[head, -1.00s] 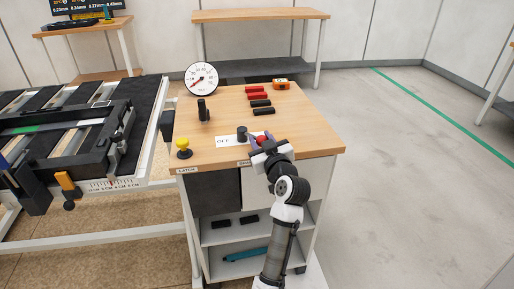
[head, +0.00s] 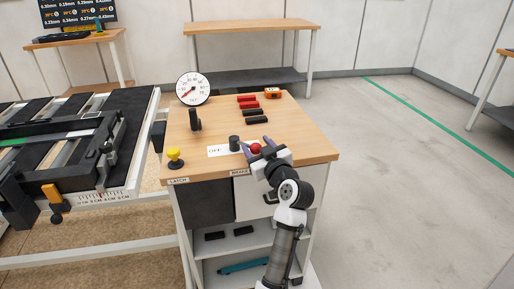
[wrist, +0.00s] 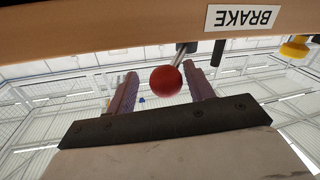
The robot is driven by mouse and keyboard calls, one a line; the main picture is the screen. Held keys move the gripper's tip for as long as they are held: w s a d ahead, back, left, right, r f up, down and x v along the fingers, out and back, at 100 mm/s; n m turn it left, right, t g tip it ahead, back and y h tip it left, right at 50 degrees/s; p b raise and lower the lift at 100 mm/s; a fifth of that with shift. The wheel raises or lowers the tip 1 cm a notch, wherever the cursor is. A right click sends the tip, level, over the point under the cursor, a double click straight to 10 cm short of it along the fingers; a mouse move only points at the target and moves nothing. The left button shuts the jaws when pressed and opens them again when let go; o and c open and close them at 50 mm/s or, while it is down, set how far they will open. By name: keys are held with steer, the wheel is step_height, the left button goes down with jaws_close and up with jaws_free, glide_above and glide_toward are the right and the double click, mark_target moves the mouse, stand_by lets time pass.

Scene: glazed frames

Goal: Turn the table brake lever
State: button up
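The table brake lever is a thin rod with a red ball knob (head: 256,148), running from a black round pivot post (head: 234,143) near the front edge of the wooden cart top. The rod points right from the post. My gripper (head: 257,144) is at the front edge with its fingers apart on either side of the knob. In the wrist view the red knob (wrist: 165,81) sits between the two purple fingers (wrist: 162,90), with a visible gap at each side. The upside-down BRAKE label (wrist: 243,18) shows on the cart edge.
A white OFF plate (head: 218,151) lies left of the post. A yellow latch knob (head: 175,158), a black upright handle (head: 195,120), a dial gauge (head: 193,88) and red and black blocks (head: 256,115) are on the cart top. A machine table (head: 125,140) stands at left.

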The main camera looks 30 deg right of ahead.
steer(key=shift+a, duration=0.15)
steer(key=shift+s, duration=0.2)
steer(key=s+b, duration=0.3)
steer(key=s, duration=1)
steer(key=shift+s+a, duration=0.2)
steer(key=shift+a, duration=0.25)
steer(key=shift+w, duration=0.1)
